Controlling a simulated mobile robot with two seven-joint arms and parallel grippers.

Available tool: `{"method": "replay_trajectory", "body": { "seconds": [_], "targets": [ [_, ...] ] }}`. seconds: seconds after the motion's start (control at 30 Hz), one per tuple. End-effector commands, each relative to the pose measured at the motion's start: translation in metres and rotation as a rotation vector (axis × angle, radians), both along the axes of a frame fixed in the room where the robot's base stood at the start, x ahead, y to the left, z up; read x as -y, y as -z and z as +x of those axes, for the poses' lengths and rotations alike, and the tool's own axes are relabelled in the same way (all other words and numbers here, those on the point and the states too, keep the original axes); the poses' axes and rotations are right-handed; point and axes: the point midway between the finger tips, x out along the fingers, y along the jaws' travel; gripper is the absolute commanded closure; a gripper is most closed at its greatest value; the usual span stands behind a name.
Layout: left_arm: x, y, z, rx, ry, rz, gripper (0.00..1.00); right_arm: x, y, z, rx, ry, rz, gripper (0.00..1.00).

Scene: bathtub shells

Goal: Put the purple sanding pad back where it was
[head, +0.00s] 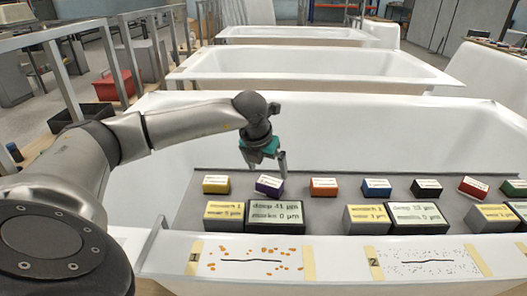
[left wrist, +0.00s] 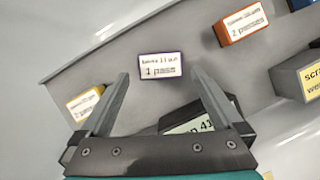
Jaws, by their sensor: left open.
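The purple sanding pad (head: 269,185), with a white label on top, rests on the grey board in the row of coloured pads. It also shows in the left wrist view (left wrist: 161,67), ahead of and between my fingertips. My left gripper (head: 265,167) is open and empty, pointing down just above and behind the purple pad. No contact with the pad is visible. My right gripper is not in view.
A yellow pad (head: 216,184) lies to the left and an orange pad (head: 324,187) to the right; more pads continue rightward. Several display boxes, one reading 41 µm (head: 276,217), stand in front. The grey board (head: 350,172) lies across a white bathtub shell (head: 420,130).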

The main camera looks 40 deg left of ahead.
Motion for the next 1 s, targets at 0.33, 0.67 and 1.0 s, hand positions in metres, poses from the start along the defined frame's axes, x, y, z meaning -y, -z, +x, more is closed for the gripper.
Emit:
{"method": "replay_trajectory", "body": {
  "seconds": [0.33,0.67,1.0],
  "targets": [
    [0.005,-0.040,-0.016,0.001,0.000,0.000,0.00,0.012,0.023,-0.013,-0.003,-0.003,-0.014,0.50],
    [0.006,-0.048,-0.020,-0.001,0.000,0.000,0.00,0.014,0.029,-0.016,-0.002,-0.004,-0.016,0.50],
    [0.006,-0.048,-0.019,-0.001,0.000,0.000,0.00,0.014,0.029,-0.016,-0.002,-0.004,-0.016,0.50]
  ]
}}
